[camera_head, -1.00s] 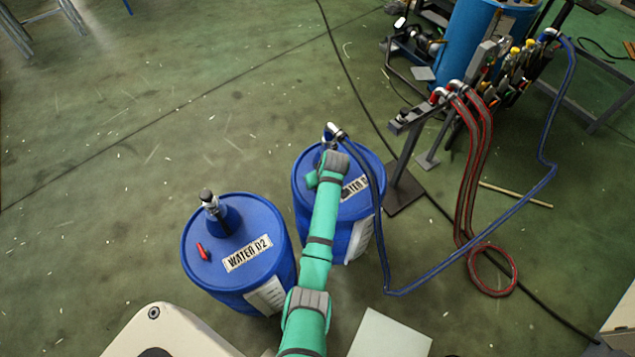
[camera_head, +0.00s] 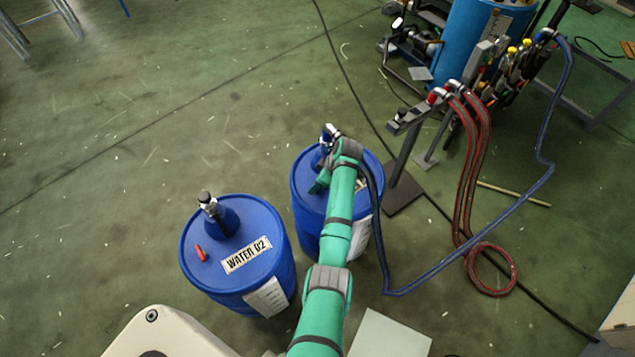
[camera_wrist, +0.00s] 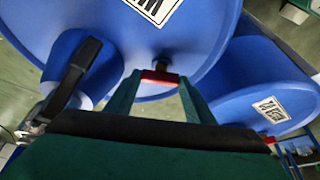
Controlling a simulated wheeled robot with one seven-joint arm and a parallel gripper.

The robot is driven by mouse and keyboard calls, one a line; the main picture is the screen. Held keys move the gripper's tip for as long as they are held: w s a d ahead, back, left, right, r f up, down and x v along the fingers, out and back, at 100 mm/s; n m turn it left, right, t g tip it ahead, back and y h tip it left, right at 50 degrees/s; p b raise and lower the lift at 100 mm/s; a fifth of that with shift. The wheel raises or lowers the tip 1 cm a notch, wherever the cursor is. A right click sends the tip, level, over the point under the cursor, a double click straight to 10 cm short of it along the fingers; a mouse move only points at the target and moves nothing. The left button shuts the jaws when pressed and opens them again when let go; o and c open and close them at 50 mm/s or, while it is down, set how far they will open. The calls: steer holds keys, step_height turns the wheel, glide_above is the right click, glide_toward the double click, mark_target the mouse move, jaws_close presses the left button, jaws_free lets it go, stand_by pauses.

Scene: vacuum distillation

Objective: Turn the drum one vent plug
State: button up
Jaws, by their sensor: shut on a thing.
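Drum one (camera_head: 303,205) is the blue drum on the right in the head view, its lid partly hidden by my arm. In the wrist view its lid (camera_wrist: 215,28) fills the upper part. The red vent plug (camera_wrist: 160,77) sits near the lid's edge, with a dark part just beyond it. My gripper (camera_wrist: 158,88) is shut on the plug, one finger on each side. In the head view my gripper (camera_head: 318,184) is low over the drum's lid, and the plug is hidden there.
A second blue drum (camera_head: 240,280), labelled WATER 02, stands to the left with its own red plug (camera_head: 200,253). A blue hose (camera_head: 450,258) runs from drum one's fitting (camera_head: 331,134) across the floor. Red hoses (camera_head: 470,190) hang from a stand at right.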

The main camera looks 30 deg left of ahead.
steer(key=shift+a+r, duration=0.1)
stand_by(0.3)
steer(key=o, duration=1.1)
steer(key=shift+c, duration=0.2)
steer(key=v, duration=1)
steer(key=shift+d+r, duration=0.25)
steer(key=shift+r, duration=0.05)
